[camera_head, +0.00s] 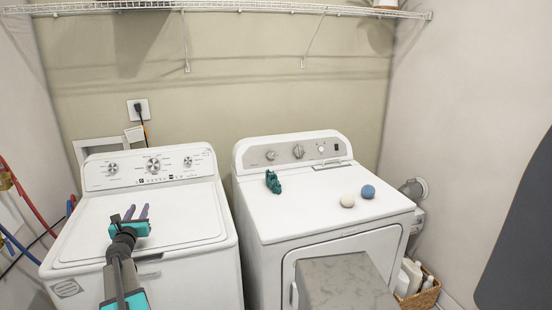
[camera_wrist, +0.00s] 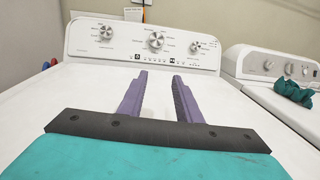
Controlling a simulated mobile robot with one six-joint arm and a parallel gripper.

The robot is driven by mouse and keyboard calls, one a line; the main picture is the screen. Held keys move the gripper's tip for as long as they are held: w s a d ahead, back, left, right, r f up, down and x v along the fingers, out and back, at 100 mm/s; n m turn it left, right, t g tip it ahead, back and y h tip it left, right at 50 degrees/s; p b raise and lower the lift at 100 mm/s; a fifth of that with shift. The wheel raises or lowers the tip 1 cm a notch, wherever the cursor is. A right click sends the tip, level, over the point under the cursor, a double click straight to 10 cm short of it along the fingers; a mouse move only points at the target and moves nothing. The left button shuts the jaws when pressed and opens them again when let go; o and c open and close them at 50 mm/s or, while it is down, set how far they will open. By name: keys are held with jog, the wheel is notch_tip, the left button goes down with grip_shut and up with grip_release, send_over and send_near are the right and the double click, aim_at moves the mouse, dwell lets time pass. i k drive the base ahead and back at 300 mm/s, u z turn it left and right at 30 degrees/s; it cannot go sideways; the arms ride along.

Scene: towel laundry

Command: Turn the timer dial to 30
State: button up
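My gripper (camera_head: 137,212) is over the lid of the left machine, a white washer (camera_head: 74,242). In the wrist view its two purple fingers (camera_wrist: 159,76) are apart with nothing between them. They point toward the washer's panel, short of its large middle dial (camera_head: 153,165), which also shows in the wrist view (camera_wrist: 156,41). The white dryer (camera_head: 290,210) at right has a grey panel with a large knob (camera_head: 299,152) and a smaller left knob (camera_head: 271,155). The markings are too small to tell which dial is the timer or its setting.
A crumpled teal cloth (camera_head: 273,182), a cream ball (camera_head: 347,200) and a blue ball (camera_head: 368,191) lie on the dryer. A wire shelf (camera_head: 240,7) runs above. A basket of bottles (camera_head: 425,294) stands right of the dryer. The washer lid is otherwise clear.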

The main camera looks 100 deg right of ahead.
aim_at(298, 152)
jog(key=u, duration=0.25)
jog(key=k, duration=0.4)
jog(key=u, duration=0.65)
jog(key=k, duration=0.8)
jog(key=u, duration=0.45)
